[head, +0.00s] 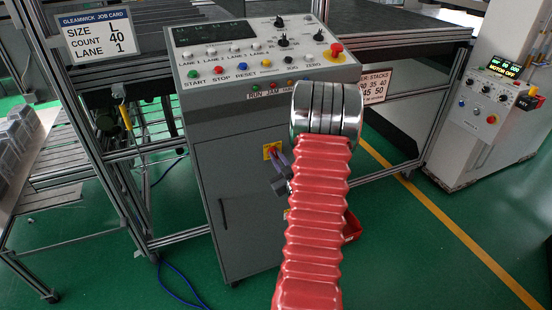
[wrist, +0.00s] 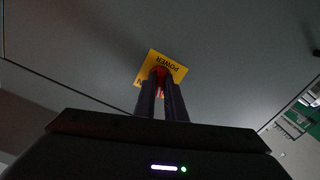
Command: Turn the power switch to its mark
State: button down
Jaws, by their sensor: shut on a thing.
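The power switch (wrist: 160,72) is a small red knob on a yellow plate (wrist: 168,60) marked POWER, on the grey front of the control cabinet (head: 240,190). The yellow plate also shows in the head view (head: 268,151), left of my red arm. My gripper (wrist: 161,84) has its two dark fingers closed around the red knob in the wrist view. In the head view my gripper (head: 278,158) reaches the plate, partly hidden by my arm. The fingers cover much of the knob, and its angle and mark cannot be read.
The cabinet's sloped top (head: 250,60) carries several coloured buttons, knobs and a red emergency stop (head: 336,48). A job card (head: 97,35) hangs at the left. Another machine (head: 485,110) stands at the right. A blue cable (head: 180,285) lies on the green floor.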

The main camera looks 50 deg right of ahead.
jog(key=m, duration=1.2)
jog(key=shift+w+a+f+m, duration=0.1)
jog(key=shift+a+f+m, duration=0.2)
jog(key=shift+m, duration=0.1)
jog(key=c, duration=2.1)
grip_release()
jog(key=shift+d, duration=0.1)
jog(key=shift+o, duration=1.4)
jog(key=shift+d+r, duration=0.1)
jog(key=shift+r, duration=0.1)
jog(key=v, duration=1.4)
